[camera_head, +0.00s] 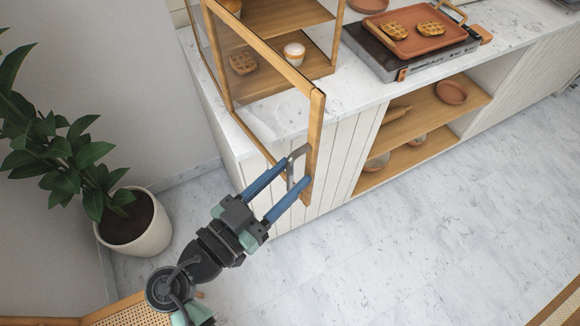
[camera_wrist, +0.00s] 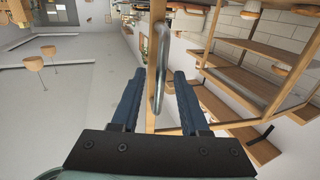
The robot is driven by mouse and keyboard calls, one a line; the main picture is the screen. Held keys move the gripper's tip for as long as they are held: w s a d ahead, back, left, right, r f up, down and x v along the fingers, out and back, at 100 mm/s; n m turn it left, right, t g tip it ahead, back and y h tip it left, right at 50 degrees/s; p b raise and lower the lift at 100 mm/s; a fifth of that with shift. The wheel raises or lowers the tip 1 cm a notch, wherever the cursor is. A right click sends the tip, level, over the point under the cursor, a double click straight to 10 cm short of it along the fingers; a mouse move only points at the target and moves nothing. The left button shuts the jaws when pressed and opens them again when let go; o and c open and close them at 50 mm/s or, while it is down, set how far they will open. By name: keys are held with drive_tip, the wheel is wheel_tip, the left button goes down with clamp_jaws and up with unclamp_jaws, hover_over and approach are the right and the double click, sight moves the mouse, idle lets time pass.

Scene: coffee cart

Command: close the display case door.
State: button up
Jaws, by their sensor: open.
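The display case door (camera_head: 315,140), a wood frame with a clear pane, stands open and swung out past the counter's front edge. Its grey metal handle (camera_head: 299,153) is on the free end. My gripper (camera_head: 293,175) is open with its blue fingers on either side of the handle. In the wrist view, the handle (camera_wrist: 161,60) runs between the two fingertips (camera_wrist: 161,78). I cannot tell whether a finger touches it. The display case (camera_head: 270,84) has wooden shelves that hold a waffle (camera_head: 243,63) and a white cup (camera_head: 294,53).
The marble counter (camera_head: 345,87) carries a griddle (camera_head: 408,50) with a waffle tray (camera_head: 420,36) right of the case. Open shelves (camera_head: 430,112) sit below. A potted plant (camera_head: 145,230) stands left of my arm. The floor (camera_head: 420,240) to the right is clear.

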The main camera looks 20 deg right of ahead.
drive_tip(key=shift+w+d, duration=0.2)
drive_tip(key=shift+d, duration=0.25)
drive_tip(key=shift+c, duration=0.2)
clamp_jaws()
idle(1.0)
